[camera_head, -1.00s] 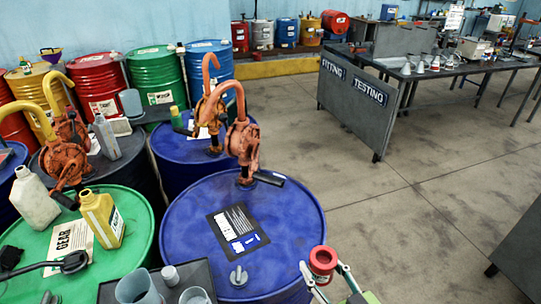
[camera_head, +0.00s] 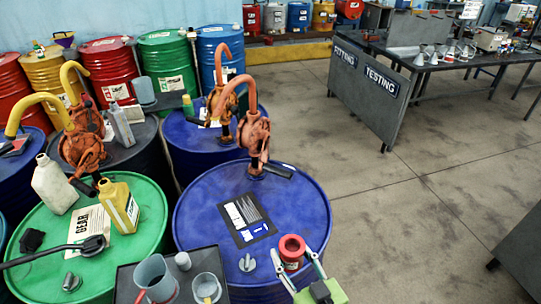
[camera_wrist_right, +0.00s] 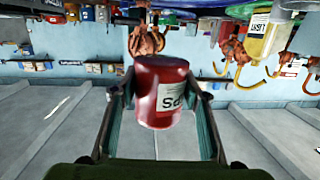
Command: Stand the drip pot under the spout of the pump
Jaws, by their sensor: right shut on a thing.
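The drip pot (camera_head: 291,252) is a small red pot with a dark open top. My right gripper (camera_head: 296,262) is shut around it and holds it upright by the lower right rim of the near blue drum (camera_head: 290,205). In the right wrist view the red pot (camera_wrist_right: 160,92), with a white label, sits between both fingers. An orange hand pump (camera_head: 254,137) stands on the near blue drum, its curved spout (camera_head: 236,80) arching to the left. The pot is apart from it. A similar pump (camera_head: 221,100) stands on the blue drum behind. My left gripper is out of view.
A dark tray (camera_head: 125,285) with jugs stands at the bottom. The green drum (camera_head: 130,245) at left carries bottles and a pump with a yellow spout. A label sheet (camera_head: 246,218) and a grey cap (camera_head: 247,263) are on the near blue drum. Open floor lies to the right.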

